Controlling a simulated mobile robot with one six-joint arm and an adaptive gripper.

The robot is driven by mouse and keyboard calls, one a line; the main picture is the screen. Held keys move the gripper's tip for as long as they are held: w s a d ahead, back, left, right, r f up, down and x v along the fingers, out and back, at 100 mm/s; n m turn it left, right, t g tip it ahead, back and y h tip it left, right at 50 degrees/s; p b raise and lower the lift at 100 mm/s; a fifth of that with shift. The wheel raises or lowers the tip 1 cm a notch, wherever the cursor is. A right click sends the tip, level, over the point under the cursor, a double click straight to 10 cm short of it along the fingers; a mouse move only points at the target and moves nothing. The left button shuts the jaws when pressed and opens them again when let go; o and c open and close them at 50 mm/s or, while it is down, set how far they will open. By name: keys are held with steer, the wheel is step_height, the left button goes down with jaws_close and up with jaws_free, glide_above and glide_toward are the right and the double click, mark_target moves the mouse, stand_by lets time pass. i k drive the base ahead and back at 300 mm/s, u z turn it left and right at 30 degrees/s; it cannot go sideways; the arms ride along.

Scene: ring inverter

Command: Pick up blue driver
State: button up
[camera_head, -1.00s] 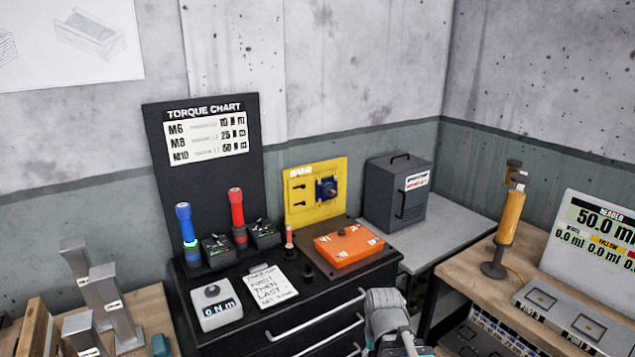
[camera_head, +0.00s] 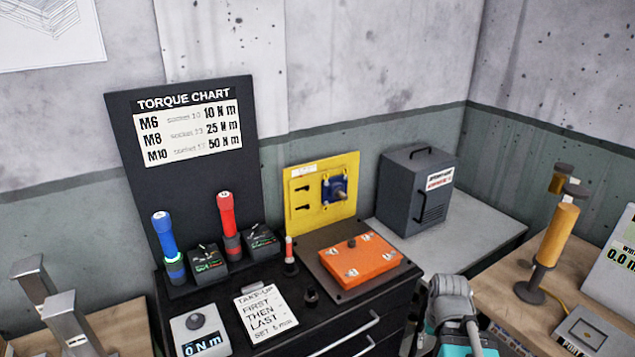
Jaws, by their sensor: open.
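The blue driver (camera_head: 163,235) stands upright, leaning slightly, at the back left of the black cabinet top, in front of the torque chart board (camera_head: 190,170). It has a blue handle, a bright green-lit ring and a blue lower part. A similar red driver (camera_head: 228,215) stands to its right. Part of my arm (camera_head: 452,305), grey with teal, shows at the bottom edge, right of the cabinet and well away from the blue driver. My gripper's fingertips are not visible.
Small black boxes (camera_head: 208,263) stand beside the drivers. A digital gauge (camera_head: 200,332), a note card (camera_head: 265,313) and an orange plate (camera_head: 352,262) lie on the cabinet (camera_head: 300,340). Metal uprights (camera_head: 70,320) stand at left. A grey case (camera_head: 415,190) and an orange-handled tool (camera_head: 557,235) are at right.

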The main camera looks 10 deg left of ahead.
mark_target(161, 224)
steer(key=u, duration=0.25)
steer(key=i, duration=0.95)
steer(key=u, duration=0.65)
